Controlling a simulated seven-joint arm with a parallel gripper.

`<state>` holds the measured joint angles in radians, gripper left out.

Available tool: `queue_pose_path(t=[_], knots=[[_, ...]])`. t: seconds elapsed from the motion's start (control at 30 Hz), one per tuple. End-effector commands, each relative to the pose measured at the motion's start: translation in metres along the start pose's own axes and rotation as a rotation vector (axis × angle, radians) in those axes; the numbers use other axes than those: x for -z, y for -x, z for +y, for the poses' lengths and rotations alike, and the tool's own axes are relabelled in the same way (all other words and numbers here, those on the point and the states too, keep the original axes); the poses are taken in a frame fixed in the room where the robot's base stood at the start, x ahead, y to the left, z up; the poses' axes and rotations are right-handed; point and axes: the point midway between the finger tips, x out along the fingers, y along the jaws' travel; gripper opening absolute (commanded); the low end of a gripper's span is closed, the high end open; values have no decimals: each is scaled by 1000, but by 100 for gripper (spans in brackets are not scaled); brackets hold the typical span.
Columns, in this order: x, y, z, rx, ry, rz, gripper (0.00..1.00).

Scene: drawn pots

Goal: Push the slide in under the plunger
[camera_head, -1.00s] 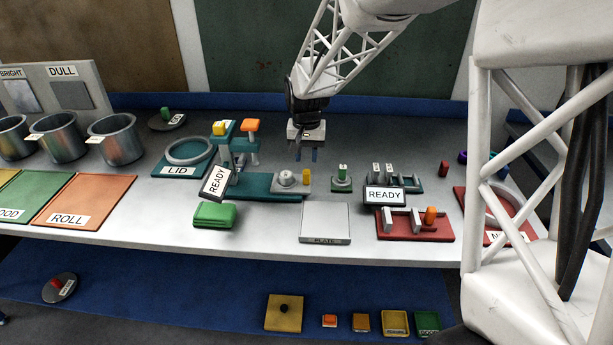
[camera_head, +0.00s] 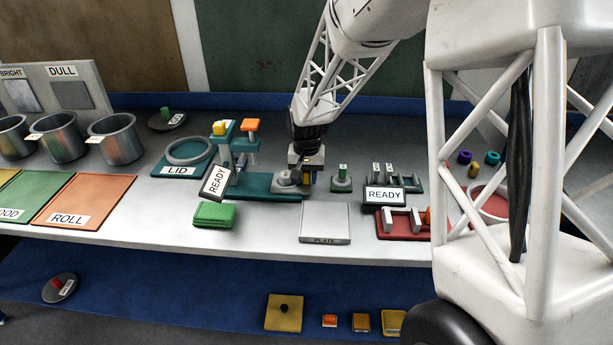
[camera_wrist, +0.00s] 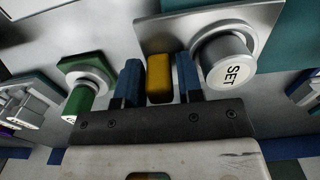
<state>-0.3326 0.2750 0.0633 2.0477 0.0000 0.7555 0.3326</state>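The slide is a grey plate (camera_wrist: 168,36) with a round knob marked SET (camera_wrist: 228,62) and an upright yellow post (camera_wrist: 159,78). In the head view its knob (camera_head: 287,178) sits at the right end of a teal base (camera_head: 255,186). The plunger stand (camera_head: 224,145), teal with an orange top (camera_head: 250,125), rises at the base's left end, partly hidden by a READY sign. My gripper (camera_wrist: 159,84) is lowered with its blue fingers on either side of the yellow post. Narrow gaps show beside the post, so the fingers look open around it.
A green-topped post (camera_head: 342,178) stands just right of my gripper. READY signs (camera_head: 216,182) (camera_head: 384,195) stand left and right. A green block (camera_head: 214,215) and the PLATE block (camera_head: 324,222) lie in front, with bare table between them.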

Motion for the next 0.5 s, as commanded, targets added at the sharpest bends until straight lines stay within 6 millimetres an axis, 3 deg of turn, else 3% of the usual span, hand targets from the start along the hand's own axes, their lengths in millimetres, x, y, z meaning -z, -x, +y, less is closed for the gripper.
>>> queue_pose_path(t=[0.23,0.43,0.5], knots=[[0,0,0,0,0,0,32],[0,0,0,0,0,0,2],[0,0,0,0,0,0,0]])
